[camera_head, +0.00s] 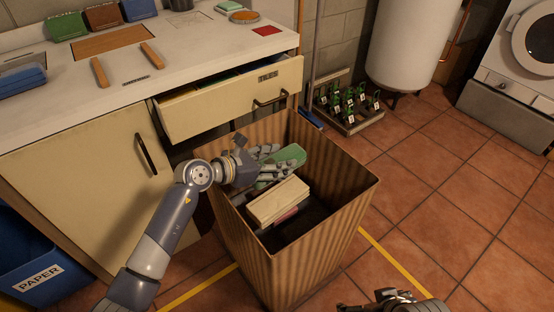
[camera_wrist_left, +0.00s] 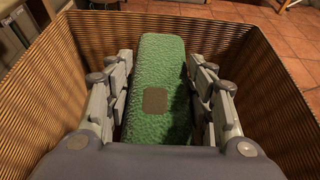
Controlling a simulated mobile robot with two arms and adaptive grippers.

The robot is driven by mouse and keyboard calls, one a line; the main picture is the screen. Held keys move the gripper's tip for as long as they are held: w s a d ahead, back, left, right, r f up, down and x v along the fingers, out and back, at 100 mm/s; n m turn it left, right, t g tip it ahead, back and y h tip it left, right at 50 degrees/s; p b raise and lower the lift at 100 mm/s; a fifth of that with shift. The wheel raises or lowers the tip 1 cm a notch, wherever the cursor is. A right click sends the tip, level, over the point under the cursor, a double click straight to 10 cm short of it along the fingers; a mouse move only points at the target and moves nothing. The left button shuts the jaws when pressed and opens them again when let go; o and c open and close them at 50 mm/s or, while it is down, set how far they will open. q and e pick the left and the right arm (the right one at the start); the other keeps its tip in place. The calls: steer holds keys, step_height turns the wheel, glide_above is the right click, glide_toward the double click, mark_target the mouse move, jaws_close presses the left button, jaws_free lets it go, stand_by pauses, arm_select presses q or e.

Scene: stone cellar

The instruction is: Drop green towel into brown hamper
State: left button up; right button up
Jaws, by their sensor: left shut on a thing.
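The green towel (camera_head: 290,158) is a folded, rounded strip. My left gripper (camera_head: 277,163) is shut on it, inside the upper part of the brown hamper (camera_head: 325,235). In the left wrist view the towel (camera_wrist_left: 158,90) lies between the two fingers of my left gripper (camera_wrist_left: 160,85), with the hamper's ribbed walls (camera_wrist_left: 270,100) around it. The hamper stands open on the floor and holds a beige block-like item (camera_head: 278,200) and a reddish item partly under it. My right gripper (camera_head: 390,298) is at the bottom edge of the head view, away from the hamper; its fingers are unclear.
An open drawer (camera_head: 235,95) juts from the counter (camera_head: 190,50) just behind the hamper. A crate of green bottles (camera_head: 348,105) stands behind it on the right. A blue paper bin (camera_head: 40,275) is at lower left. Tiled floor to the right is clear.

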arm_select(q)
steer(key=o, duration=1.2)
steer(key=shift+c, duration=0.2)
steer(key=v, duration=1.2)
steer(key=shift+r, duration=0.1)
